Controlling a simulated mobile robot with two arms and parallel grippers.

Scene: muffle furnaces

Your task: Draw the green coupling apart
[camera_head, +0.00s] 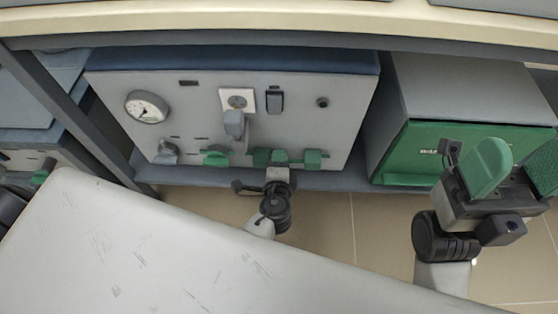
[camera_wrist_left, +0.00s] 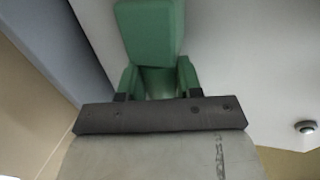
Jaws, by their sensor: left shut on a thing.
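The green coupling (camera_head: 312,158) is low on the pale front panel of the blue-topped unit. In the left wrist view a green block (camera_wrist_left: 150,30) shows just beyond my left gripper's fingers. My left gripper (camera_head: 275,160) is at the panel's lower edge, shut on a green part of the coupling. In the left wrist view its two green fingers (camera_wrist_left: 158,80) stand on either side of that part. The fingers hide some of it, and I cannot tell whether its halves are joined. My right gripper (camera_head: 515,172) is open and empty, before the green-fronted box.
The panel carries a dial gauge (camera_head: 146,107), a socket with a grey plug (camera_head: 234,122), a black switch (camera_head: 275,99) and another green fitting (camera_head: 215,158). A green-fronted box (camera_head: 412,150) stands right. A pale surface (camera_head: 150,255) fills the lower left. A shelf edge (camera_head: 300,30) runs above.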

